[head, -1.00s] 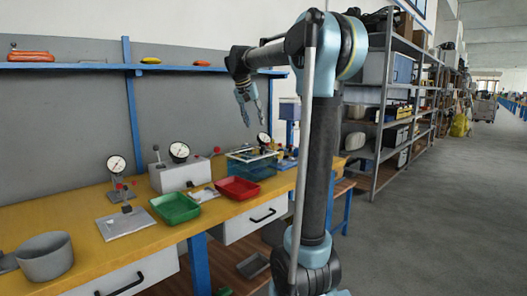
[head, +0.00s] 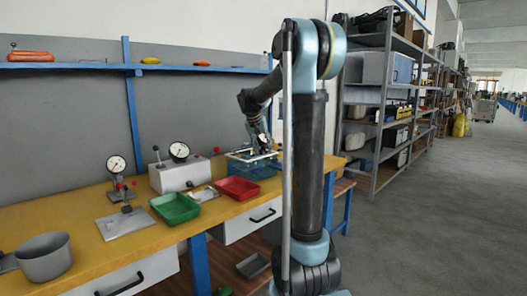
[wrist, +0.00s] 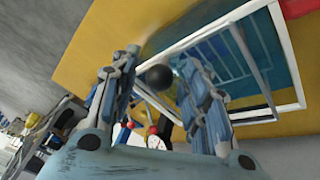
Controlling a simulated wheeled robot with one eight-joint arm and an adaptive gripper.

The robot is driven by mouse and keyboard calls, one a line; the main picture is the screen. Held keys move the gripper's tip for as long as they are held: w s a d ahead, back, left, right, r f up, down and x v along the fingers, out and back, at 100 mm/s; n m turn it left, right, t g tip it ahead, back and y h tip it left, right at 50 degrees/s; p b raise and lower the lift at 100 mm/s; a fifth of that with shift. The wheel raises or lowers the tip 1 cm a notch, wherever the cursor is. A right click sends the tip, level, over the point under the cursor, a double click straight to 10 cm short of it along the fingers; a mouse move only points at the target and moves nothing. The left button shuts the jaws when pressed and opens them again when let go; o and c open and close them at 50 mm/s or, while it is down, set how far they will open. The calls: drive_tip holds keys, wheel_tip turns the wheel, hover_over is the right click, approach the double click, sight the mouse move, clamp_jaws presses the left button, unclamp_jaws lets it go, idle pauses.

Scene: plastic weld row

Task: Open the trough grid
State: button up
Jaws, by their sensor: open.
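The trough (head: 240,168) is a clear teal box with a pale frame on the yellow bench, right of the red tray. In the wrist view its white rim (wrist: 287,55) surrounds a teal inside, with a grey bar (wrist: 250,65) crossing it. The grid shows there only as thin lines and cannot be told clearly from the frame. My gripper (head: 263,146) is low at the trough's top. In the wrist view my gripper (wrist: 160,62) is open, with a black ball knob (wrist: 159,77) showing between its fingers. I cannot tell whether they touch it.
A red tray (head: 238,188) and a green tray (head: 175,207) lie left of the trough. Dial gauges (head: 179,151) stand behind them. A grey pot (head: 46,258) is at the bench's left end.

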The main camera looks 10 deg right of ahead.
drive_tip(key=shift+d+f, duration=0.1)
drive_tip(key=shift+f, duration=0.15)
clamp_jaws()
drive_tip(key=shift+w, duration=0.1)
drive_tip(key=shift+d, duration=0.15)
